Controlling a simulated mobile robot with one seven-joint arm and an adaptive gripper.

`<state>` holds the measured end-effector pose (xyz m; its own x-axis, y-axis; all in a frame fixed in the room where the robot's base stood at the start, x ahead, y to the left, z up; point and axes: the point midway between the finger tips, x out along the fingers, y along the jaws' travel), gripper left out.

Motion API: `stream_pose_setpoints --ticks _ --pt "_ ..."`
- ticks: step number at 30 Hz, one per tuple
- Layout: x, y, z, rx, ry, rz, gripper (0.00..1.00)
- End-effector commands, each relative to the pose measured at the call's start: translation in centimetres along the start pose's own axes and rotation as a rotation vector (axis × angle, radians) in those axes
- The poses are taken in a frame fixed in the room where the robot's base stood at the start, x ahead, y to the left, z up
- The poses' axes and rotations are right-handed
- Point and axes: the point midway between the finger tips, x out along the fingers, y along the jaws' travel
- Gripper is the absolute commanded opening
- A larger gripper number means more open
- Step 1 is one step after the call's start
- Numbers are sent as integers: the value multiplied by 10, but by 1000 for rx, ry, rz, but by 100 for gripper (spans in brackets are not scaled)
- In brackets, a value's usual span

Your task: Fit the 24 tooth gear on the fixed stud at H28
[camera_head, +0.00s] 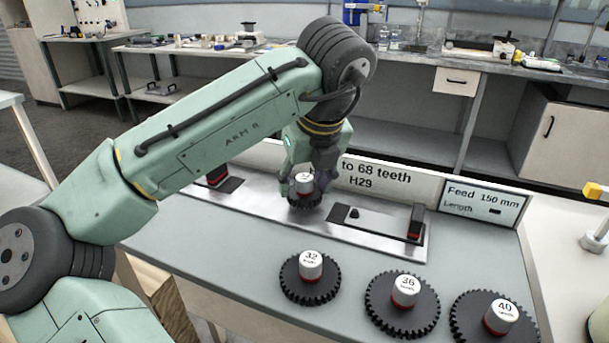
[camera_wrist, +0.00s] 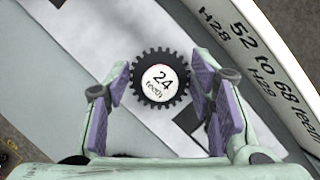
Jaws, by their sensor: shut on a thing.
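The 24 tooth gear (camera_wrist: 160,97) is a small dark gear with a white-topped knob reading "24 teeth". In the head view it shows as a dark toothed disc (camera_head: 305,203) low over the metal plate (camera_head: 265,204). My gripper (camera_head: 305,183) points down from above and is shut on this gear's knob. In the wrist view its purple-padded fingers (camera_wrist: 160,108) stand on either side of the gear. The fixed stud at H28 does not show; the gear and gripper may hide it. I cannot tell whether the gear is touching the plate.
Gears marked 32 (camera_head: 310,287), 36 (camera_head: 402,312) and 40 (camera_head: 495,325) lie on the grey bench in front. A labelled board (camera_head: 400,180) stands behind the plate.

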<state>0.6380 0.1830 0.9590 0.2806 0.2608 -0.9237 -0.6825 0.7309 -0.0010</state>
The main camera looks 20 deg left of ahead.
Motion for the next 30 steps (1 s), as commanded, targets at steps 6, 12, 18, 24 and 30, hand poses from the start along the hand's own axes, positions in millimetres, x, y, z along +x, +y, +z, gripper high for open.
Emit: stream_pose_setpoints --ticks 6,12,18,24,30 --pt "5 0 -2 1 -1 0 19" --pt "5 0 -2 1 -1 0 19" --pt "6 0 -3 1 -1 0 19" --pt "8 0 -4 1 -1 0 19" --pt "10 0 -4 1 -1 0 55"
